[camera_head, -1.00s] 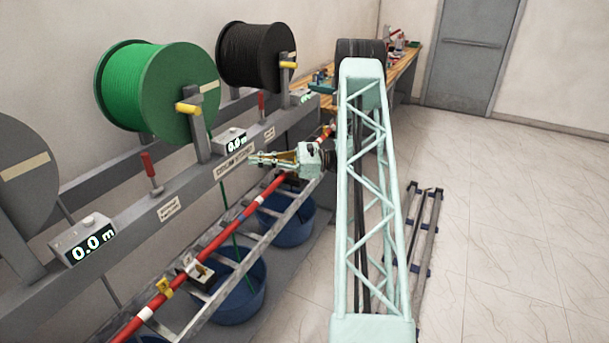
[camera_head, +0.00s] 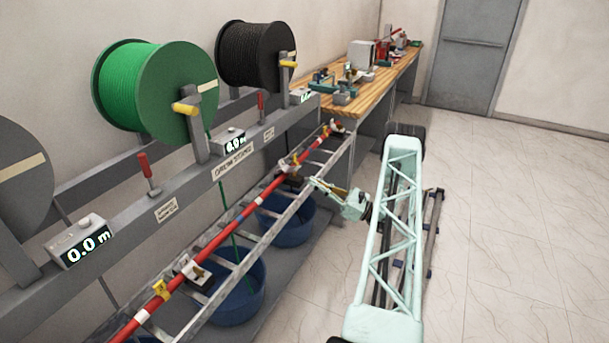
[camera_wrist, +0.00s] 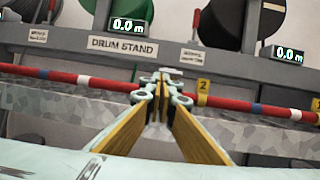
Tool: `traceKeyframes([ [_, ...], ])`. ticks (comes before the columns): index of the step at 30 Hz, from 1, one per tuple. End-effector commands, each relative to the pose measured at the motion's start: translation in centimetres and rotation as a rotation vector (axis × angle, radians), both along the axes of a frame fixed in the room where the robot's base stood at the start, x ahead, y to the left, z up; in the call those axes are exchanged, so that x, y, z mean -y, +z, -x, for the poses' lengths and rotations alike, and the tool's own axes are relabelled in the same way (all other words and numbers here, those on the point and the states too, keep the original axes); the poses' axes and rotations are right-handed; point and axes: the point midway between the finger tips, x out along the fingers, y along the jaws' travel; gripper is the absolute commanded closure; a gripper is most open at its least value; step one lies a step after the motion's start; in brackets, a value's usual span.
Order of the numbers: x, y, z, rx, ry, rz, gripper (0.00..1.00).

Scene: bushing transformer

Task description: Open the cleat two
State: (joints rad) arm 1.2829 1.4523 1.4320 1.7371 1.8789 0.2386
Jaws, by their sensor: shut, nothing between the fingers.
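A red cable (camera_head: 262,196) with white and blue bands runs along a grey ladder tray (camera_head: 262,242). In the wrist view the cable (camera_wrist: 245,104) crosses behind my fingertips, with a yellow tag marked 2 (camera_wrist: 203,86) just right of them. In the head view a cleat (camera_head: 291,167) with a yellow tag sits on the cable close to my gripper (camera_head: 314,182); its number is too small to read. My gripper is shut and empty, its fingertips (camera_wrist: 160,84) together, apart from the cable. I cannot tell how the cleat's latch stands; my fingers may hide part of it.
Another cleat (camera_head: 194,271) is nearer on the ladder, and one (camera_head: 334,128) is at its far end. The drum stand (camera_head: 232,160) with green (camera_head: 160,90) and black drums stands behind. Blue tubs (camera_head: 238,292) sit below. A wooden workbench (camera_head: 345,98) is beyond; the right floor is open.

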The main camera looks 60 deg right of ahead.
Motion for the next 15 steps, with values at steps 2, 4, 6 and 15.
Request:
traceKeyframes([
  [2,0.9,-1.1,1.1,0.009,-0.026,-0.014,1.0],
  [4,1.4,-1.8,1.8,0.017,-0.042,-0.022,1.0],
  [6,1.8,-2.2,2.2,0.023,-0.055,-0.028,1.0],
  [15,2.2,-2.8,2.8,0.028,-0.067,-0.035,1.0],
])
